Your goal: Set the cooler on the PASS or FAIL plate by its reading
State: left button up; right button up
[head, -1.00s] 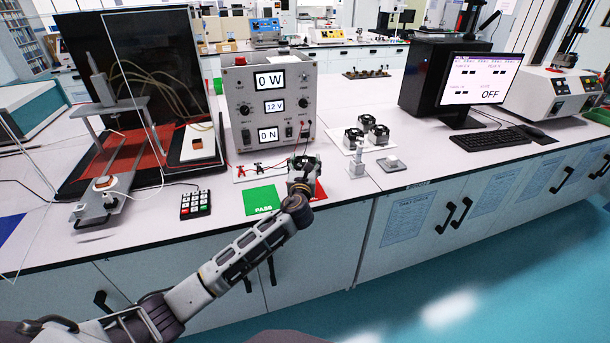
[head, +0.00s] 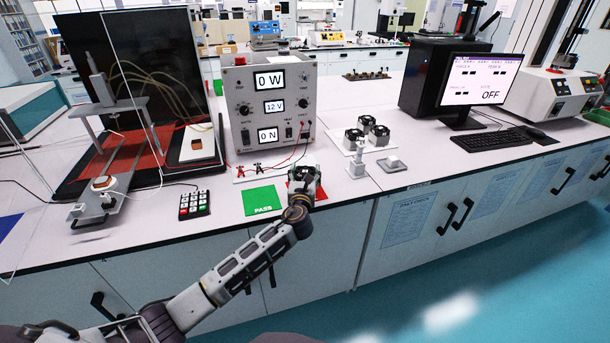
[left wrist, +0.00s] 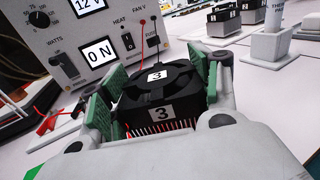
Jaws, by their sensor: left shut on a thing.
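My left gripper (head: 303,178) is shut on a black cooler (left wrist: 160,86) labelled 3, with a fan on top and reddish fins below. In the left wrist view the green pads press on its two sides. In the head view the gripper largely hides the cooler, over the red plate (head: 292,186). I cannot tell if the cooler touches that plate. The green PASS plate (head: 262,201) lies just left, bare. The tester (head: 271,105) behind reads 0 W, 12 V and 0 N. My right gripper is not in view.
More coolers (head: 377,132) stand on a white tray right of my left gripper. A small stand (head: 356,165) and a grey block (head: 392,164) are near them. Clip leads (head: 258,169) lie before the tester. A keypad (head: 194,204) and a monitor (head: 482,80) showing OFF flank the area.

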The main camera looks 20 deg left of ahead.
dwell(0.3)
pick_arm(q)
jog(key=o, duration=1.3)
jog(key=shift+f, duration=0.1)
jog(key=shift+o, duration=0.2)
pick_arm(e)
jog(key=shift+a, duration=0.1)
pick_arm(q)
jog(key=shift+s, duration=0.1)
jog(key=s+d+p, duration=0.1)
jog(key=s+d, duration=0.1)
jog(key=s, duration=0.9)
jog(key=shift+s+d, duration=0.15)
jog(key=shift+s, duration=0.15)
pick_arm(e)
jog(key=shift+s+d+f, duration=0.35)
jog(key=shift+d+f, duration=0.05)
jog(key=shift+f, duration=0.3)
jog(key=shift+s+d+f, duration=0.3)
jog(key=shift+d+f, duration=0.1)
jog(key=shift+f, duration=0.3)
